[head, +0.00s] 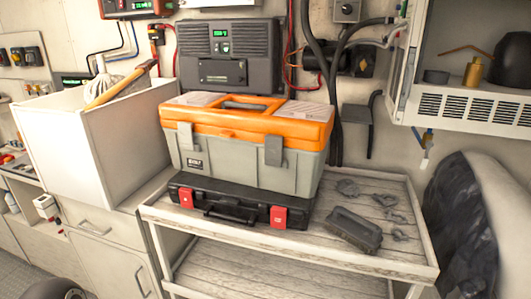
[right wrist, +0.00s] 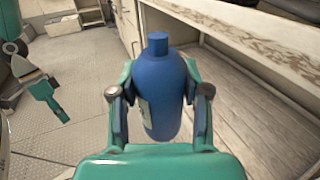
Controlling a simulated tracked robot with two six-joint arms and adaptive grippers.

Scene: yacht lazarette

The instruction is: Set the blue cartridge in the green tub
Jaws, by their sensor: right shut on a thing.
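The blue cartridge (right wrist: 164,90) is a blue bottle-shaped canister with a narrow cap and a pale label on its left side. It stands out in the right wrist view between the teal fingers of my right gripper (right wrist: 160,95). The gripper is shut on it, with a finger against each side. No gripper shows in the head view, and my left gripper is not in view. I cannot make out a green tub in either view.
In the head view, an orange-lidded toolbox (head: 245,118) sits on a black case (head: 240,205) on a wooden-topped cart (head: 300,240). A dark grey block (head: 353,229) lies to its right. The right wrist view shows open grey floor (right wrist: 75,65) and a teal-handled tool (right wrist: 43,95).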

